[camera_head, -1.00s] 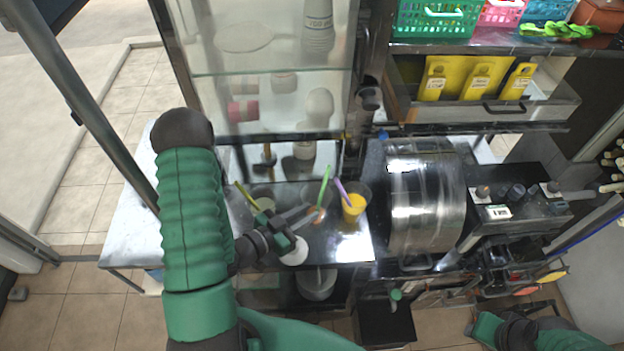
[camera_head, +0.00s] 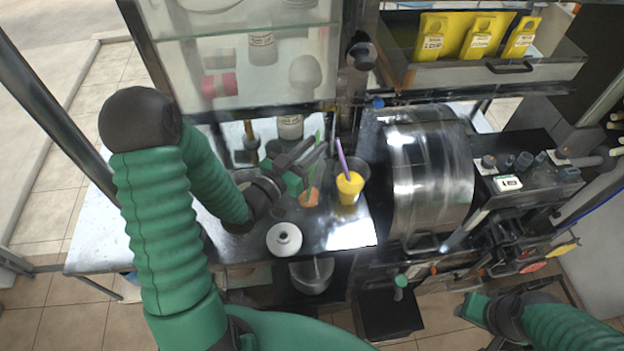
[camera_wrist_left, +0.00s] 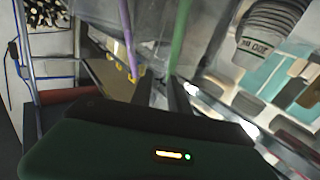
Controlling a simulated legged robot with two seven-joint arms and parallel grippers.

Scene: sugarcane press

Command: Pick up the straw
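A green straw (camera_head: 317,150) stands in a cup with an orange drink (camera_head: 309,198) on the dark counter. A purple straw (camera_head: 342,155) leans in a cup of yellow drink (camera_head: 350,188) to its right. My left gripper (camera_head: 308,154) is at the green straw's height, its two fingers apart. In the left wrist view, the green straw (camera_wrist_left: 180,38) runs down to the fingertips and the purple straw (camera_wrist_left: 128,38) stands left of them. I cannot tell whether the fingers surround the green straw. My right gripper (camera_head: 470,318) is low at the right, its opening unclear.
A white round lidded item (camera_head: 284,238) sits at the counter's front. A steel drum (camera_head: 428,180) stands right of the cups. A glass cabinet (camera_head: 245,60) rises behind the counter. A drawer with yellow packets (camera_head: 480,38) is above right.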

